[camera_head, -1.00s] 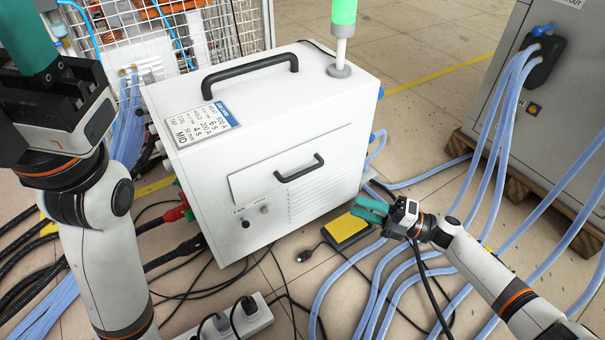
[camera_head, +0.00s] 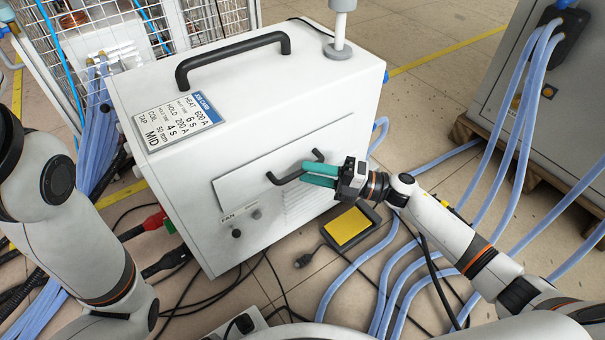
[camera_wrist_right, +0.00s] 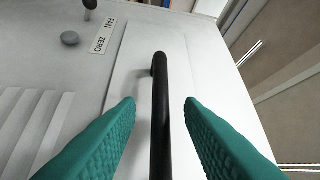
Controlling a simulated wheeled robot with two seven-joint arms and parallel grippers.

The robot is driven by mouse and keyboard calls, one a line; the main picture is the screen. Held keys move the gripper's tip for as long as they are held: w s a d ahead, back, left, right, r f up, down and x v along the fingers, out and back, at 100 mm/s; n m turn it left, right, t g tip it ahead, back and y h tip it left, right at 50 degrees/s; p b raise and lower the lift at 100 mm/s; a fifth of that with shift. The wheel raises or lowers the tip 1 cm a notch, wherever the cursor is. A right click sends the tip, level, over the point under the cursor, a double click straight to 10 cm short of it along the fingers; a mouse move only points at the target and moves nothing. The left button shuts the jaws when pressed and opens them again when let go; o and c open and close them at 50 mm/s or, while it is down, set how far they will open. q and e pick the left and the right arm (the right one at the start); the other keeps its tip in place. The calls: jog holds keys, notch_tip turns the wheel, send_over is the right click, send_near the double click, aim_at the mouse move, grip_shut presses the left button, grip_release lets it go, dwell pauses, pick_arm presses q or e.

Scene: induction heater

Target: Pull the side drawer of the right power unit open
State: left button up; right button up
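The white power unit (camera_head: 150,88) stands in the middle of the head view. Its side drawer front (camera_head: 240,185) is a flat panel that sits flush and closed, with a black bar handle (camera_head: 285,178). My right gripper (camera_head: 312,174) is at the handle with its teal fingers. In the right wrist view the black handle (camera_wrist_right: 161,110) runs between the two open fingers (camera_wrist_right: 160,108), with a gap on both sides. My left arm shows at the left edge of the head view; its gripper fingers are out of the picture.
A yellow foot pedal (camera_head: 348,226) lies on the floor beside the unit. Blue hoses (camera_head: 395,275) and black cables cover the floor around my right arm. A grey cabinet (camera_head: 500,75) on a wooden pallet stands at the right. Knobs (camera_head: 237,233) sit below the drawer.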

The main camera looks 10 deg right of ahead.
jog(key=shift+x, duration=1.3)
grip_shut()
